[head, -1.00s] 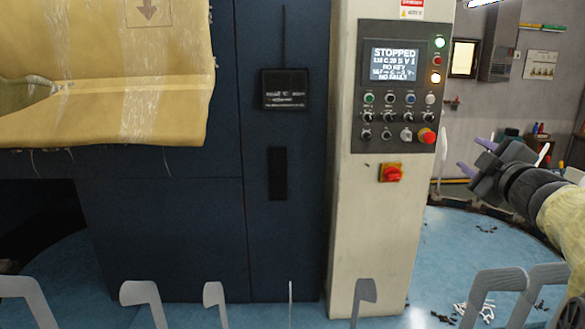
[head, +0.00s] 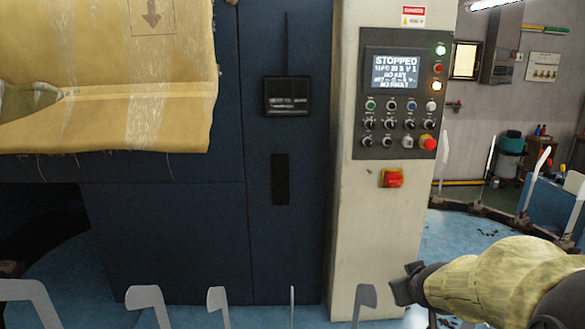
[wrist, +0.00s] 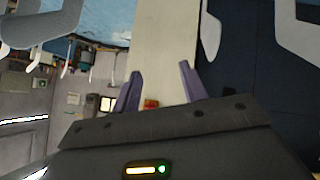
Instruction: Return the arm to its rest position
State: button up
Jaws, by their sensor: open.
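My gripper (head: 404,289) is at the lower right in the head view, low in front of the foot of the pale control column (head: 385,235). My arm, in a yellowish sleeve, reaches in from the right edge. In the head view the fingers are hard to make out. In the wrist view the two purple fingers (wrist: 160,80) stand apart with nothing held between them. The column and its red switch show beyond them.
Several white sock boards (head: 148,298) stand in a row along the bottom, some close to my gripper. Boards also show in the wrist view (wrist: 300,30). The column carries a control panel (head: 400,90) reading STOPPED. A dark blue cabinet (head: 160,240) and a wrapped yellow cover (head: 110,120) are at left.

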jog(key=s+a+f+m+g+y, duration=0.1)
jog(key=s+a+f+g, duration=0.2)
jog(key=s+a+f, duration=0.2)
jog(key=s+a+f+m+g+y, duration=0.1)
jog(key=s+a+f+g, duration=0.3)
jog(key=s, duration=0.6)
notch_tip(320, 180, down, 2)
jog(key=shift+a+f+p, duration=0.1)
jog(key=shift+a+p, duration=0.35)
jog(key=shift+a, duration=0.05)
dwell(0.5)
jog(key=shift+c, duration=0.7)
